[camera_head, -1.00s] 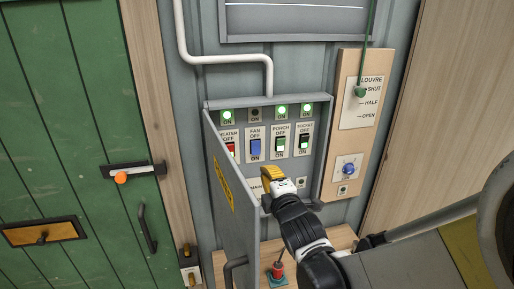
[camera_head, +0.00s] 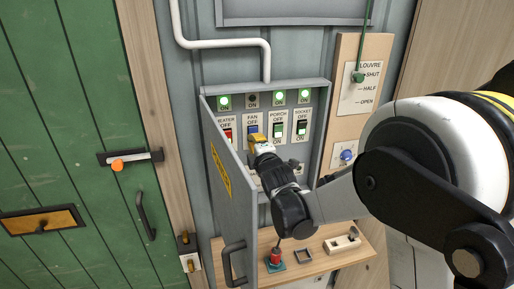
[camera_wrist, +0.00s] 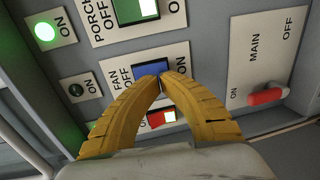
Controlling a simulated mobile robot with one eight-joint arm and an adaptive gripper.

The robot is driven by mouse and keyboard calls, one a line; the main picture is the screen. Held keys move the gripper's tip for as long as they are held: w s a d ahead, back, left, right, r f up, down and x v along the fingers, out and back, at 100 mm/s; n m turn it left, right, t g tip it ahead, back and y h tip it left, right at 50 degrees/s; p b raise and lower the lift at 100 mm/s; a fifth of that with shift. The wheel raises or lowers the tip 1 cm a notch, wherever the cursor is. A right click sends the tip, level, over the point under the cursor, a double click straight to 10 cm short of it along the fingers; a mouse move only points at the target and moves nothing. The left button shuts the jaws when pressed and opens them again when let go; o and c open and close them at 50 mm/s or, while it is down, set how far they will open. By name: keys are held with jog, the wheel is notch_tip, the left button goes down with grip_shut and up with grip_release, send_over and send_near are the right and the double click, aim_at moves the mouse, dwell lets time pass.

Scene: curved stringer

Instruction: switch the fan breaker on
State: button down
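The blue fan breaker (camera_head: 252,130) is in the second place of the breaker row, between the heater and porch breakers. In the wrist view the fan breaker (camera_wrist: 150,69) shows just beyond my fingertips, which cover part of it. The fan lamp (camera_head: 252,99) is dark; it also shows dark in the wrist view (camera_wrist: 76,90). My gripper (camera_head: 256,139) is in front of the fan breaker's lower part. Its yellow fingers (camera_wrist: 161,76) meet at the tips with nothing visible between them. I cannot tell whether they touch the breaker.
The heater (camera_head: 228,134), porch (camera_head: 278,130) and socket (camera_head: 302,128) breakers are close by, with green lamps lit. The open box door (camera_head: 232,205) stands left of my gripper. A red main lever (camera_wrist: 268,95) sits low in the box. A wooden shelf (camera_head: 318,262) is below.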

jog(key=shift+w+a, duration=0.15)
jog(key=shift+w, duration=0.3)
jog(key=shift+f, duration=0.1)
